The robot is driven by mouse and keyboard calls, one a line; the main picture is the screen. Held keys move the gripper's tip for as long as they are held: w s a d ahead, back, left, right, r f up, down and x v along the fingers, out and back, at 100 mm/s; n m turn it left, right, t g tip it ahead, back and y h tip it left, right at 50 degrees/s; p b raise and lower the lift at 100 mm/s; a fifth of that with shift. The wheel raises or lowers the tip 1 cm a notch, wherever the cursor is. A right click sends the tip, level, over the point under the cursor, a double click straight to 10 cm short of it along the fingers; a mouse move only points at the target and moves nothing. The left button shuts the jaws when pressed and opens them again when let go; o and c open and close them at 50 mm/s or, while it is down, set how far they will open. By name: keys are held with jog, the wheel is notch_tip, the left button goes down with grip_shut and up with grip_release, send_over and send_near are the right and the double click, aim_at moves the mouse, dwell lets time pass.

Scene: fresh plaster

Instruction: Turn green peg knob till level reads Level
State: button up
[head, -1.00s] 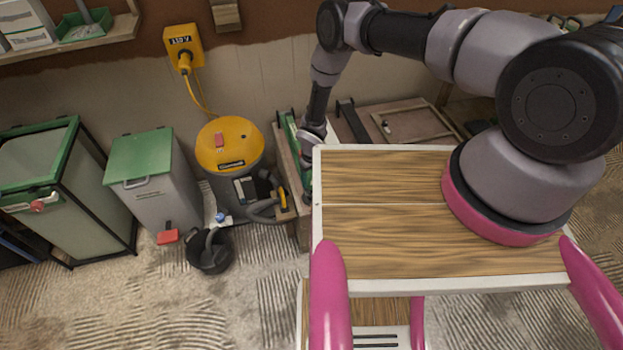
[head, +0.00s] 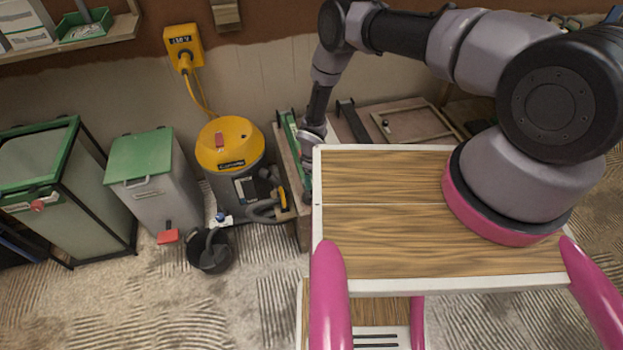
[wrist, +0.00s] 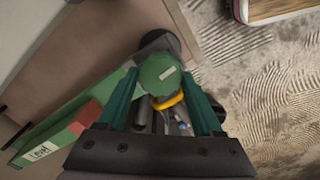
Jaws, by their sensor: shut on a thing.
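The green peg knob (wrist: 160,74) is a round, ridged knob with a small pale mark on its face, in the upper middle of the wrist view. My gripper (wrist: 161,80) has its green fingers on either side of it and is shut on it. The knob sits on a long green level body (wrist: 108,91) that runs down to the left. A white label (wrist: 42,151) near its lower end appears to read "Level". In the head view a strip of the green body (head: 289,130) shows, while my gripper's fingertips are hidden behind the wooden top.
A yellow and grey vacuum (head: 229,145), a black bucket (head: 209,250) and a green-lidded bin (head: 141,158) stand left of the bench (head: 303,225). A yellow plug box (head: 183,45) is on the wall. Combed floor lies open in front.

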jog(key=shift+n, duration=0.3)
jog(key=o, duration=1.4)
jog(key=shift+c, duration=0.2)
notch_tip(320, 180, up, 11)
jog(key=shift+f, duration=0.1)
